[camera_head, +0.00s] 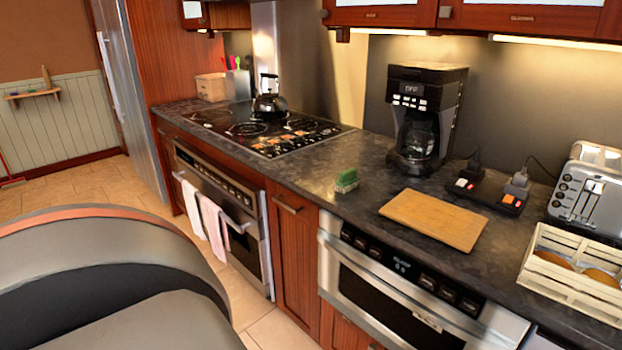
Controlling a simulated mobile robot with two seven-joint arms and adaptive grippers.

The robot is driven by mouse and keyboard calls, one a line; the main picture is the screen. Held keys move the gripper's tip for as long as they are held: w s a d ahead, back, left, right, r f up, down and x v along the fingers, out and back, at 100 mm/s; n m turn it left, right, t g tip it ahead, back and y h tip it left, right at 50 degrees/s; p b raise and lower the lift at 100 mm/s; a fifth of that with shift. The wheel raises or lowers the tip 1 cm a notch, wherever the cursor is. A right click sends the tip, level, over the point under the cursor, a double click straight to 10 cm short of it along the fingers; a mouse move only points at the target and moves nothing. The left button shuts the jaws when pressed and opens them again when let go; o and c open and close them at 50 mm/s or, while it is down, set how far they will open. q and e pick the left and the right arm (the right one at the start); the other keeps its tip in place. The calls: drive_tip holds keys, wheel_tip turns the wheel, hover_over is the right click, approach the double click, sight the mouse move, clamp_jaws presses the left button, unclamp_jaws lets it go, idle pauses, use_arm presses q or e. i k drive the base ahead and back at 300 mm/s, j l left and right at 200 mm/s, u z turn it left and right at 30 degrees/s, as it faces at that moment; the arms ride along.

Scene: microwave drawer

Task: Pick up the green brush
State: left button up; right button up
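The green brush (346,180) stands on the dark stone counter (318,177), near its front edge. It has green on top and a paler lower part. It sits between the cooktop and the wooden cutting board, apart from both. Neither of my grippers shows in the head view. A large grey and black rounded part with an orange-red stripe fills the lower left; it looks like part of my own arm.
A cutting board (434,219) lies right of the brush, with a coffee maker (425,115) behind it. A power strip (488,194), toaster (590,185) and bread crate (575,275) stand further right. A kettle (269,103) stands on the cooktop (262,128). Upper cabinets (530,18) overhang the counter.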

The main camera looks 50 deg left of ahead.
sight(348, 180)
drive_tip(key=u, duration=1.35)
